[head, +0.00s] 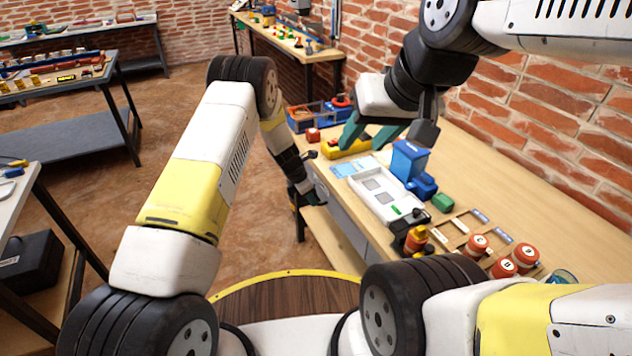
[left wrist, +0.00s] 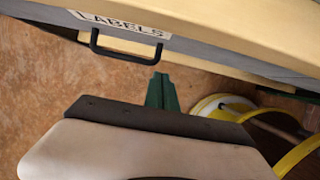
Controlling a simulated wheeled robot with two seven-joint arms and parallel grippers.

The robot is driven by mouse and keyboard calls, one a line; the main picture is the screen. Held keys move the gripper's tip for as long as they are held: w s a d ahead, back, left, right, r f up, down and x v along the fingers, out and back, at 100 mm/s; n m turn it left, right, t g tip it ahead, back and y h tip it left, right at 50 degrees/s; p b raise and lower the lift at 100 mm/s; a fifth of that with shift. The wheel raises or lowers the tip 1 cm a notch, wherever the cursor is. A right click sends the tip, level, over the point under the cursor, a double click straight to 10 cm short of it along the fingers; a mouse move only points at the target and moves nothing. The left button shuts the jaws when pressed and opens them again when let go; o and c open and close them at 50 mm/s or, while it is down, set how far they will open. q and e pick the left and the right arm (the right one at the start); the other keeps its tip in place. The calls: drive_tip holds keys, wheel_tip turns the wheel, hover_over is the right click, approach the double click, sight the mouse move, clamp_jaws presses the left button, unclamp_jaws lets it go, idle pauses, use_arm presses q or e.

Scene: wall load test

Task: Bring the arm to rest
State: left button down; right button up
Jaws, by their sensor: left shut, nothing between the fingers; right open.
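My left gripper (head: 314,197) is low at the near-left edge of the wooden workbench (head: 520,190), beside the drawer front. In the left wrist view its green fingers (left wrist: 162,92) are together with nothing between them, over the floor. A black drawer handle (left wrist: 125,48) under a "LABELS" tag (left wrist: 120,22) lies just beyond the fingertips, apart from them in the picture. My right gripper (head: 370,136) is above the back part of the bench, its green fingers spread and pointing down near a yellow object (head: 345,148). I cannot tell whether they touch it.
Other tables stand at left; the floor (head: 185,100) between is open.

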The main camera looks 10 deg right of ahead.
use_arm(q)
drive_tip(key=s+a+r+m+t, duration=0.1)
drive_tip(key=s+a+r+m, duration=0.25)
drive_tip(key=r, duration=0.85)
drive_tip(key=s+a+r+m, duration=0.3)
drive_tip(key=a+r, duration=0.2)
drive_tip(key=r, duration=0.6)
drive_tip(key=s+a+r+m+t, duration=0.1)
drive_tip(key=s+a+r+m, duration=0.25)
drive_tip(key=r, duration=0.85)
drive_tip(key=s+a+r+m+t, duration=0.1)
drive_tip(key=s+a+r+m, duration=0.2)
drive_tip(key=s, duration=0.5)
drive_tip(key=s+a+r+m+t+y, duration=0.1)
drive_tip(key=s+a+r+m, duration=0.2)
drive_tip(key=s, duration=0.5)
drive_tip(key=s+a+r+m+t, duration=0.1)
drive_tip(key=s+a+r+m, duration=0.2)
drive_tip(key=s+a+m, duration=0.2)
drive_tip(key=s+m, duration=0.1)
drive_tip(key=s, duration=0.2)
drive_tip(key=shift+s+a+r+y, duration=0.15)
drive_tip(key=shift+a+r+y, duration=0.15)
drive_tip(key=shift+a+y, duration=0.1)
